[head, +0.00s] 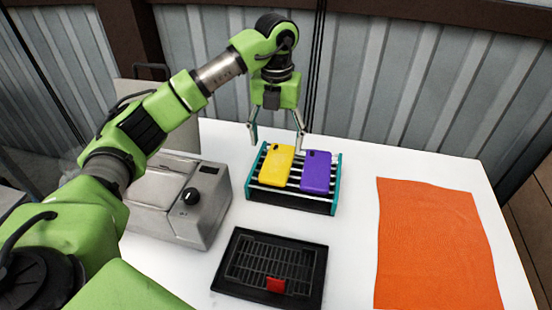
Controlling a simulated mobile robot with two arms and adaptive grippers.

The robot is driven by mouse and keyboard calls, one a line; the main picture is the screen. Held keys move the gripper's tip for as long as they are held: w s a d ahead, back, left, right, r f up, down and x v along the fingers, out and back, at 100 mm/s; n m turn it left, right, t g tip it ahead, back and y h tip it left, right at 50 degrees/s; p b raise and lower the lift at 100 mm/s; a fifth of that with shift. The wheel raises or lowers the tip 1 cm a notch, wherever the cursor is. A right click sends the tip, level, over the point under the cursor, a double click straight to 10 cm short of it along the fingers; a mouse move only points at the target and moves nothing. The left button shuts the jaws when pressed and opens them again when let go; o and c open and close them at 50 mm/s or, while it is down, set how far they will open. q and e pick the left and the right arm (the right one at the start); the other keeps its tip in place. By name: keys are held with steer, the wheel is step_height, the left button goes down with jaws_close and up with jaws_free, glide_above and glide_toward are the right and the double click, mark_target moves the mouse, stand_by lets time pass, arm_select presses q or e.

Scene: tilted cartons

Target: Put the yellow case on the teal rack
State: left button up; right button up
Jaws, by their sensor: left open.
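The yellow case (276,166) lies on the slats of the teal rack (337,178), on the rack's left side. It looks like a phone case with a dark camera cutout at its upper end. A purple case (316,172) lies beside it on the same rack. My left gripper (276,141) is open and empty, pointing down over the back of the rack. Its fingers are spread apart above and behind the yellow case, and neither appears to hold anything. My right gripper is not in view.
A black tray with a grid (233,293) and a red piece (275,285) lies in front. An orange cloth (430,245) covers the table's right side. White table shows between them.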

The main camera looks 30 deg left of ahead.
arm_select(q)
step_height(320, 180, up, 4)
steer(key=shift+r, duration=0.1)
stand_by(0.6)
